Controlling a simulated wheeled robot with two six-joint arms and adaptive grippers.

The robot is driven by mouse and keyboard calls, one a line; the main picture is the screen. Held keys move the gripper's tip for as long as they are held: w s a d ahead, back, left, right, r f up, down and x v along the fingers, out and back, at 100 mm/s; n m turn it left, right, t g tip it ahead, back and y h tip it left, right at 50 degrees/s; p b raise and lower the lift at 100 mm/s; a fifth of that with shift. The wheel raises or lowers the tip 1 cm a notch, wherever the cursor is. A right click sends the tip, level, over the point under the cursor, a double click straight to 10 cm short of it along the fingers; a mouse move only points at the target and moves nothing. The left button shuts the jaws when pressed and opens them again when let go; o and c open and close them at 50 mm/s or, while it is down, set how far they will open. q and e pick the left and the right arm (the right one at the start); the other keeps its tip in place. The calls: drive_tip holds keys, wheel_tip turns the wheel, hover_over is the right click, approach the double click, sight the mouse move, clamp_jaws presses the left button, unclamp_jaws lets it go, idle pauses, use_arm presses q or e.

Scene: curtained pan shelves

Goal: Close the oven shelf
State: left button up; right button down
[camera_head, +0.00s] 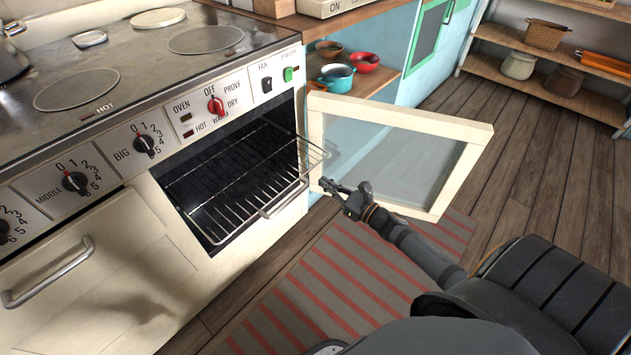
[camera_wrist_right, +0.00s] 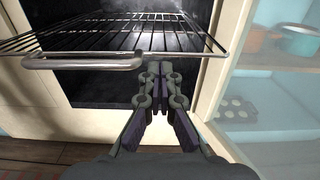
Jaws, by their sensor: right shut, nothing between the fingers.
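The oven (camera_head: 215,200) stands open at the left in the head view, with a dark inside. Its wire shelf (camera_head: 262,190) is pulled partly out past the front, with a metal handle (camera_head: 285,199) along its front edge. In the right wrist view the shelf handle (camera_wrist_right: 85,62) is at upper left, above and beyond the fingers. My right gripper (camera_head: 333,186) is shut and empty, just in front of the shelf's right front corner. It also shows in the wrist view (camera_wrist_right: 159,70), below the shelf's front rail. I cannot tell whether it touches the rail. My left gripper is not in view.
A glass-paned door (camera_head: 478,137) with a cream frame hangs open to the right of the oven, close by my right gripper. A blue cabinet with pots (camera_head: 337,77) stands behind it. A striped rug (camera_head: 330,285) covers the floor in front.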

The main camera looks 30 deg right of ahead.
drive_tip(key=x, duration=0.4)
drive_tip(key=shift+w+a, duration=0.1)
drive_tip(key=shift+w, duration=0.2)
